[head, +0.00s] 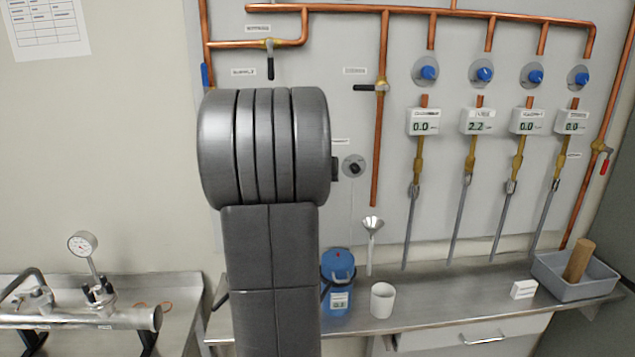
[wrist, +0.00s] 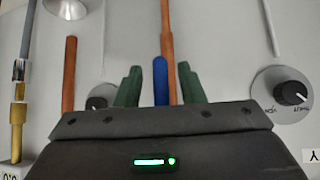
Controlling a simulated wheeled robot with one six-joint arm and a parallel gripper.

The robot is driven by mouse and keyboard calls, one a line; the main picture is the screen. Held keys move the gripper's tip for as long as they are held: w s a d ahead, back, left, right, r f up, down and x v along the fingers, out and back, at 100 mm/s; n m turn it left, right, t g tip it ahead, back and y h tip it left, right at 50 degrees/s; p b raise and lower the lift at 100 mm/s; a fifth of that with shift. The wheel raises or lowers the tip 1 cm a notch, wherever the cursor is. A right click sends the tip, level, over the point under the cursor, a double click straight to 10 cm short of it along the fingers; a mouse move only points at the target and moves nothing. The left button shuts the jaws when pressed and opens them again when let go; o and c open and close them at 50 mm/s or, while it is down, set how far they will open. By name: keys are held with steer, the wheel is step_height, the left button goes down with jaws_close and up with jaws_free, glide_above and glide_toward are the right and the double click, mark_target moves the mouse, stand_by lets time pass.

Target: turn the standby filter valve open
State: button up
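A blue lever handle (wrist: 160,80) shows in the wrist view, lying roughly along a vertical copper pipe (wrist: 167,35). No label reading standby filter is legible, so I cannot confirm this is that valve. My gripper (wrist: 158,82) has its two green fingers apart, one on each side of the blue handle, with visible gaps to both. How deep the handle sits between the fingers I cannot tell. In the head view my arm hides the gripper and this handle.
Near the handle in the wrist view are a black knob (wrist: 295,93) on a grey dial at right and another (wrist: 97,102) at left. A black valve lever (head: 270,67) and a side lever (head: 366,87) are on the pipes. A funnel (head: 373,225) and blue container (head: 338,275) stand below.

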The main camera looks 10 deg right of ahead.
steer(key=b+v, duration=0.1)
steer(key=v, duration=1.3)
steer(key=shift+b, duration=0.4)
steer(key=shift+w+f, duration=0.15)
steer(key=p+x, duration=0.1)
steer(key=x, duration=1.2)
steer(key=shift+w+d+f+p, duration=0.1)
steer(key=shift+w+f+p, duration=0.1)
steer(key=shift+p, duration=0.2)
